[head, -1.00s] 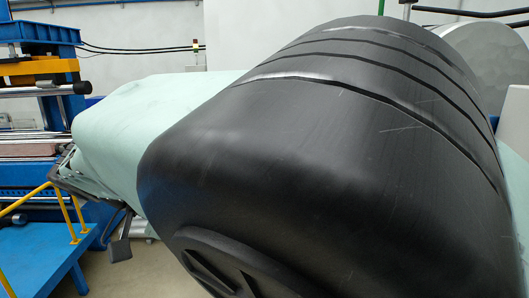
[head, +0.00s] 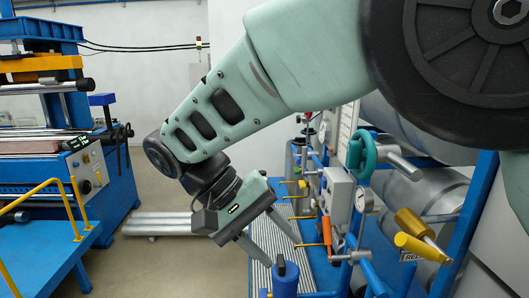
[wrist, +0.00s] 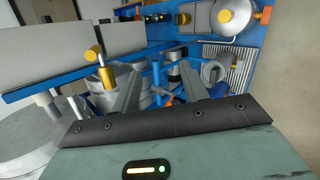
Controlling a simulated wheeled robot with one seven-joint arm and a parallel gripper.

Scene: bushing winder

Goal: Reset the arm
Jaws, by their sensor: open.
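My arm reaches across the head view from the upper right, bent at a black joint, with the lower part hanging down to my gripper (head: 268,247). The two grey fingers point down and to the right, spread apart. In the wrist view my gripper (wrist: 160,90) also shows its two fingers apart with nothing between them. It hangs in front of the blue machine frame (head: 480,210); I cannot tell the exact gap.
The frame carries a teal handwheel (head: 361,154), a pressure gauge (head: 364,200), a grey box (head: 337,194) and a yellow-handled valve (head: 421,247). A blue press (head: 110,185) and yellow railing (head: 75,208) stand left. Open floor (head: 150,262) lies between.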

